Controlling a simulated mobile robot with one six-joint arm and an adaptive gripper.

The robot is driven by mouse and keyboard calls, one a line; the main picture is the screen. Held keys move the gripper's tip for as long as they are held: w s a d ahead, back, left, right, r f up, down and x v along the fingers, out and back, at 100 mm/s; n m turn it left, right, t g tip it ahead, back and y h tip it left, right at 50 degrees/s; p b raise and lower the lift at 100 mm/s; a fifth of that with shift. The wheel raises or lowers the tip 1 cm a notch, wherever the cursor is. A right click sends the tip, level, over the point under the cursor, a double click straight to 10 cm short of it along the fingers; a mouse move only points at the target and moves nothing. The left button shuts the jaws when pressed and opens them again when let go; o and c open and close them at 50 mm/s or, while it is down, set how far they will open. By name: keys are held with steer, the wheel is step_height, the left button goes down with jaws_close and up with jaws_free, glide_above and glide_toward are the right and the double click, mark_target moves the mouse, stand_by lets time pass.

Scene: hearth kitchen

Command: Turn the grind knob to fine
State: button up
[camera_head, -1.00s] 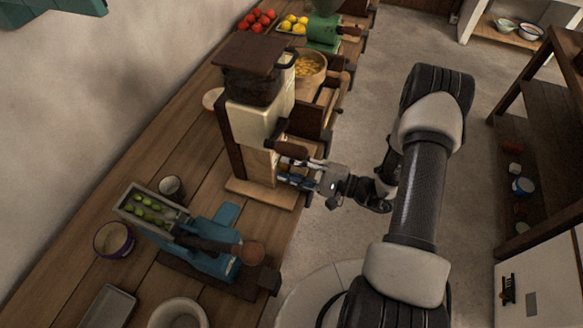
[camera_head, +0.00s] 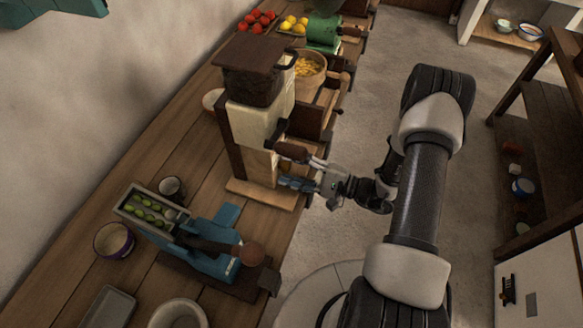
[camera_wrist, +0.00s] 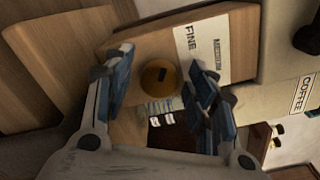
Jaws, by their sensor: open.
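The coffee grinder (camera_head: 258,120) is a cream and brown machine with a dark hopper, standing on a wooden base on the counter. In the wrist view its grind knob (camera_wrist: 159,77) is a round, orange-brown disc with a small dark mark on its upper right part. A white label reading FINE (camera_wrist: 190,42) is just above and right of the knob. My gripper (camera_wrist: 160,64) is open, with one blue finger on either side of the knob. I cannot tell whether either finger touches it. In the head view my gripper (camera_head: 300,177) is at the grinder's right side, and the knob is hidden.
A brown-handled lever (camera_head: 291,151) sticks out just above my gripper. A COFFEE label (camera_wrist: 302,93) is at the right in the wrist view. A blue press (camera_head: 215,250) stands nearer on the counter.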

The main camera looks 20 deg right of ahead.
steer(key=v, duration=1.2)
